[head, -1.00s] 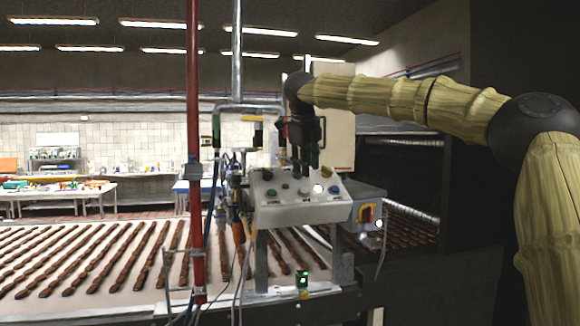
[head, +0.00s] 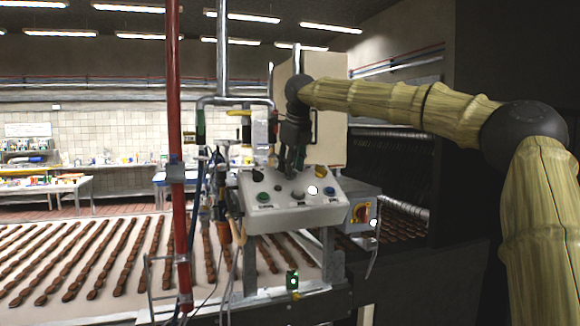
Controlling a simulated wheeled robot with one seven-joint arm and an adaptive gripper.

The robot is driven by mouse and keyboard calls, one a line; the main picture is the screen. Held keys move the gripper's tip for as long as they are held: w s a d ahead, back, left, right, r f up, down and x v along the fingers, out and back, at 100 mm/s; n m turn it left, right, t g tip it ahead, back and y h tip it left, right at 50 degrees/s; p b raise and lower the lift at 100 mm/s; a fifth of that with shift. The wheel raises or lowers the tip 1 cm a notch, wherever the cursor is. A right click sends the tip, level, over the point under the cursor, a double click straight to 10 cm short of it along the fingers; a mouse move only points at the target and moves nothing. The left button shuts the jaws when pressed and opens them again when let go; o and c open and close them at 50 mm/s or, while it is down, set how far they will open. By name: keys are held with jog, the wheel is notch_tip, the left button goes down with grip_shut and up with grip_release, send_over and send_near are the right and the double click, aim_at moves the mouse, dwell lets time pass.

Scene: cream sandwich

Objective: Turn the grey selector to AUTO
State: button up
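The sloping control panel (head: 290,216) stands over the conveyor near the middle of the head view. A small greyish knob (head: 297,196) sits in its lower row, between a green button (head: 263,197) and a white lit button (head: 313,190). It may be the grey selector; its pointer and the labels are too small to read. My gripper (head: 291,174) points down at the panel's upper middle, close above or at its face. It hides part of the panel behind it. I cannot tell whether its fingers are apart or touching anything.
A blue button (head: 329,192), a yellow control (head: 321,172) and a black knob (head: 258,175) are also on the panel. A red post (head: 177,230) and hanging cables stand to the left. A grey box with a red-yellow switch (head: 360,212) is at the right.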

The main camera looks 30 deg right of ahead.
jog(key=shift+s+f, duration=0.15)
jog(key=shift+f, duration=0.2)
jog(key=shift+w+d+f, duration=0.1)
jog(key=shift+w+f, duration=0.35)
jog(key=shift+f, duration=0.1)
jog(key=shift+s+r, duration=0.1)
jog(key=shift+s, duration=0.05)
jog(key=shift+c, duration=0.3)
jog(key=shift+s+r, duration=0.1)
grip_shut()
